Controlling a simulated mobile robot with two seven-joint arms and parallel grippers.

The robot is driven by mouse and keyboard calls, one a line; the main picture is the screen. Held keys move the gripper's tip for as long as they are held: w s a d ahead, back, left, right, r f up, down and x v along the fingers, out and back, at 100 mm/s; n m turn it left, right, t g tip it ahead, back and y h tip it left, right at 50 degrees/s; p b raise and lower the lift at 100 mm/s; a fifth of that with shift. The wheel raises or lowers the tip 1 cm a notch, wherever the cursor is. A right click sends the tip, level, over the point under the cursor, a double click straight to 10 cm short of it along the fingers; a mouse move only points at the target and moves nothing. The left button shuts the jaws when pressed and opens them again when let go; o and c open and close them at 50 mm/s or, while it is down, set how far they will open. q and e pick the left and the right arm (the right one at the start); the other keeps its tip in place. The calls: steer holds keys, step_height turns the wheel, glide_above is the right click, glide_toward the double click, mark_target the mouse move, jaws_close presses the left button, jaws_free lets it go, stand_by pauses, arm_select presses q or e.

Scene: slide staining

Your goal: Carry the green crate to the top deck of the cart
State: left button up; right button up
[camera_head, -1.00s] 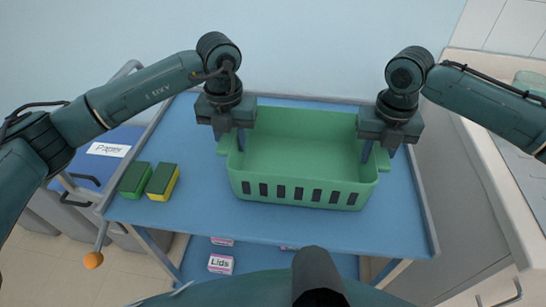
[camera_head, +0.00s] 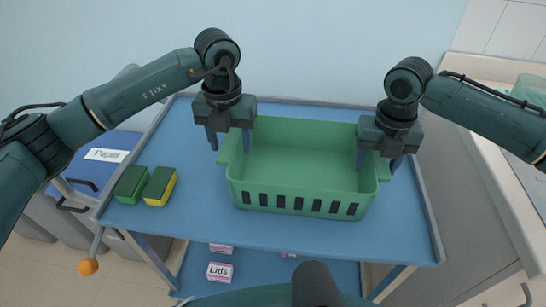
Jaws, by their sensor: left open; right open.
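The green crate (camera_head: 300,160) stands upright and empty on the blue top deck of the cart (camera_head: 190,222). Its slotted long side faces me. My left gripper (camera_head: 229,142) is open at the crate's left end, with its fingers pointing down on either side of the end wall. My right gripper (camera_head: 377,163) is open at the crate's right end, one finger inside and one outside the wall. Both grippers are still low at the rim. Whether any finger touches the crate, I cannot tell.
Two green-and-yellow sponges (camera_head: 146,185) lie on the deck left of the crate. A box marked Lids (camera_head: 220,271) is on the lower deck. A blue bin marked Paper (camera_head: 100,165) stands at left. A counter (camera_head: 500,130) is at right.

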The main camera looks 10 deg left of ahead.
arm_select(q)
step_height(320, 180, up, 9)
steer(key=shift+r, duration=0.25)
arm_select(e)
steer(key=shift+r, duration=0.1)
step_height(320, 180, up, 12)
stand_by(0.5)
